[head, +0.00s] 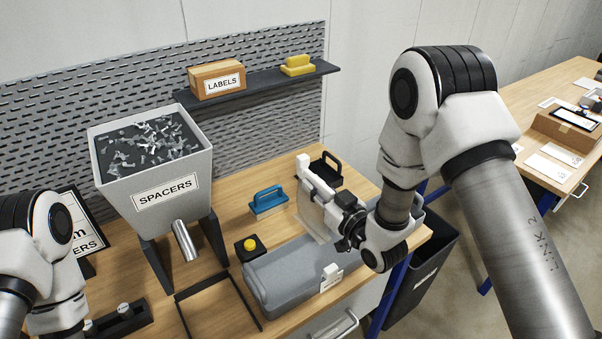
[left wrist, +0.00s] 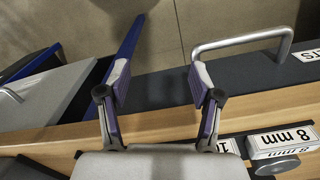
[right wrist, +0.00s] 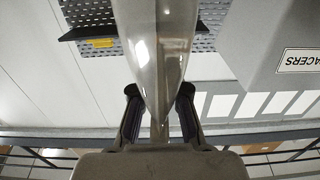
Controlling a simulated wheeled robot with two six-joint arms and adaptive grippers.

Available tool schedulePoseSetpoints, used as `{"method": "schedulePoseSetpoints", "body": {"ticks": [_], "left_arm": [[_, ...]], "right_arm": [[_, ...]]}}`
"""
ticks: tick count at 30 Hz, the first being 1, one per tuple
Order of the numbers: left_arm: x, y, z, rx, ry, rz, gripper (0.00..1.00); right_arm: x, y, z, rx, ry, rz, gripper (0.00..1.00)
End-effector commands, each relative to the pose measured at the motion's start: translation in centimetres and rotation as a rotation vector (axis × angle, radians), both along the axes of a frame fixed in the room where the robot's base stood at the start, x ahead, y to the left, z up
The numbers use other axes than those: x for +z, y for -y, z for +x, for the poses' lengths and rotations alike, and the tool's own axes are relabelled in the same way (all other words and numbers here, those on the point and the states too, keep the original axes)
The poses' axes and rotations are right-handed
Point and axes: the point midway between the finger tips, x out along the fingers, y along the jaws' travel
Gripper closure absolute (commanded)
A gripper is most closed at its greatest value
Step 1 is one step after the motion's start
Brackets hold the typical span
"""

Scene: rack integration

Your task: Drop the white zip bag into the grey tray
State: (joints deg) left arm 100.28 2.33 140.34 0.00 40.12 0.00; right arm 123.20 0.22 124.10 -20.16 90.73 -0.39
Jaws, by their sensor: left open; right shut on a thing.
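The white zip bag (head: 315,214) hangs from my right gripper (head: 338,206), which is shut on it. In the head view, the bag is over the back right part of the grey tray (head: 268,282), and I cannot tell how far above. In the right wrist view, the bag (right wrist: 155,45) stretches away between the two fingers of the right gripper (right wrist: 158,100). My left gripper (left wrist: 158,82) is open and empty near the bench's front edge in the left wrist view; its fingers are out of the head view.
The spacers hopper (head: 150,160) with its metal spout stands left of the tray. A yellow button (head: 250,245), a blue-handled item (head: 268,200) and a black-handled item (head: 322,170) are behind the tray. A dark bin (head: 425,275) stands beside the bench.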

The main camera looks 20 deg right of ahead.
Motion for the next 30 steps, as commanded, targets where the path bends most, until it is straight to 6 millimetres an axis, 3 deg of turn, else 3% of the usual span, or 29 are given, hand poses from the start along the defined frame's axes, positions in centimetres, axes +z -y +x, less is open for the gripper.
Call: {"method": "schedulePoseSetpoints", "body": {"ticks": [12,21,22,24,30], "left_arm": [[-3.3,0.0,-0.1,0.000,-0.002,0.000,0.35],[-3.2,0.0,-0.1,0.000,-0.001,0.000,0.35],[-3.2,0.0,-0.1,-0.001,-0.001,0.000,0.35],[-3.2,0.0,-0.1,-0.001,-0.001,0.000,0.35],[-3.2,0.0,-0.1,-0.001,-0.001,0.000,0.35]], "right_arm": [[-5.4,0.0,-0.1,0.000,0.000,0.001,1.00],[-5.6,0.0,-0.1,-0.001,0.001,0.000,1.00],[-5.6,0.0,-0.1,0.000,0.001,0.000,0.75],[-5.6,0.0,-0.1,-0.001,0.000,0.000,0.56],[-5.6,0.0,-0.1,0.000,0.000,0.000,0.56]]}}
